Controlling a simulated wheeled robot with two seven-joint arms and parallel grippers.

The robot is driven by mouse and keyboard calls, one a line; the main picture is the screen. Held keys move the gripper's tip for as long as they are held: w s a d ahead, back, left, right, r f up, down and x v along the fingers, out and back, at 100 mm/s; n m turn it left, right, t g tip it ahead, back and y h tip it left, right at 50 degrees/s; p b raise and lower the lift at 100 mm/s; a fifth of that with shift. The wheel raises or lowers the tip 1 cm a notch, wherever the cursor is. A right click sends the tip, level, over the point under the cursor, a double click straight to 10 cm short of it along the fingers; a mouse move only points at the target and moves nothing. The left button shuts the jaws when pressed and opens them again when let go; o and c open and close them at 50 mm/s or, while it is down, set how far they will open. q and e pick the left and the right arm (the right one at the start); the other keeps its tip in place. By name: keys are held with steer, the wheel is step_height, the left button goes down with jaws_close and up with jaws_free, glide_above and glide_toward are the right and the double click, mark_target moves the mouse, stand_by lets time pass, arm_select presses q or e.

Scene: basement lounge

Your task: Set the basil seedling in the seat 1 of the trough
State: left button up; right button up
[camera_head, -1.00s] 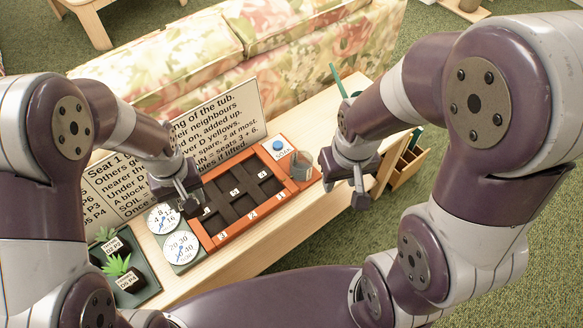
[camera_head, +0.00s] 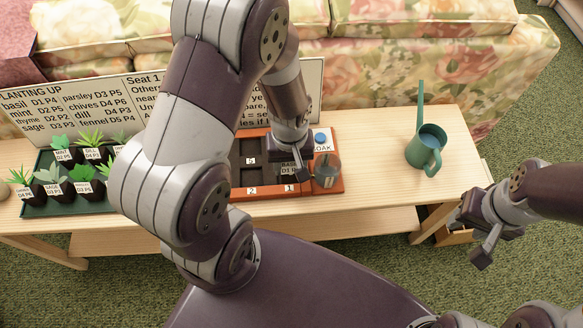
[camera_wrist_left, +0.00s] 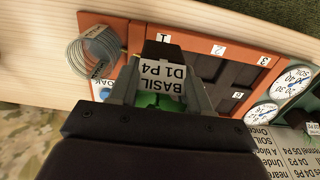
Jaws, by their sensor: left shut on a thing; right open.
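My left gripper (camera_head: 294,166) is shut on the basil seedling's dark pot. The pot's label, reading BASIL D1 P4, shows in the left wrist view (camera_wrist_left: 161,82), with green leaves between the fingers. The pot is at seat 1 of the orange trough (camera_head: 262,194), just behind the 1 plate (camera_head: 289,188). I cannot tell whether it rests on the seat's floor or is slightly above it. The arm hides the trough's left part. My right gripper (camera_head: 482,244) is open and empty, off the table's front right.
A clear ribbed cup (camera_head: 327,172) stands on the trough's right end, beside the blue SOAK button (camera_head: 320,137). A green watering can (camera_head: 425,150) stands further right. A tray (camera_head: 68,208) of several labelled seedlings is at left. Printed boards stand behind.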

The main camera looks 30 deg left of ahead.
mark_target(287, 165)
arm_select(q)
steer(key=shift+w+a+f+b, duration=0.3)
steer(key=shift+w+a+f, duration=0.7)
steer(key=shift+w+f, duration=0.25)
step_height(287, 165, down, 3)
steer(key=shift+s+r+b, duration=0.1)
steer(key=shift+b, duration=0.5)
steer(key=shift+f, duration=0.35)
steer(key=shift+r, duration=0.15)
steer(key=o, duration=1.1)
steer(key=shift+f, duration=0.2)
